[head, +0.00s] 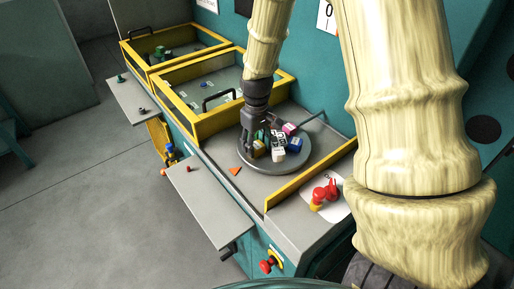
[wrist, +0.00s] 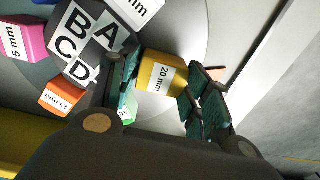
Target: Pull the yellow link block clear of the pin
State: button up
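The yellow link block (wrist: 160,75), marked "20 mm", lies between the two fingers of my gripper (wrist: 162,88) in the wrist view. Its sides meet the finger pads in the picture; whether the pads press on it I cannot tell. In the head view my gripper (head: 254,143) points down over the left part of a round grey plate (head: 273,168), and a bit of yellow (head: 258,149) shows by the fingertips. I cannot make out a pin in either view.
A red-orange piece (head: 320,195) stands front right. A yellow-framed tray (head: 185,118) lies left.

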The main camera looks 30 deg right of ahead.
jog(key=c, duration=0.4)
jog(key=shift+d, duration=0.1)
jog(key=shift+w+d+r+p, duration=0.1)
jog(key=shift+r+p, duration=0.35)
jog(key=shift+r, duration=0.05)
jog(key=shift+c, duration=0.8)
jog(key=shift+r, duration=0.15)
jog(key=shift+w+r+p, duration=0.1)
jog(key=shift+r+p, duration=0.25)
jog(key=shift+p, duration=0.15)
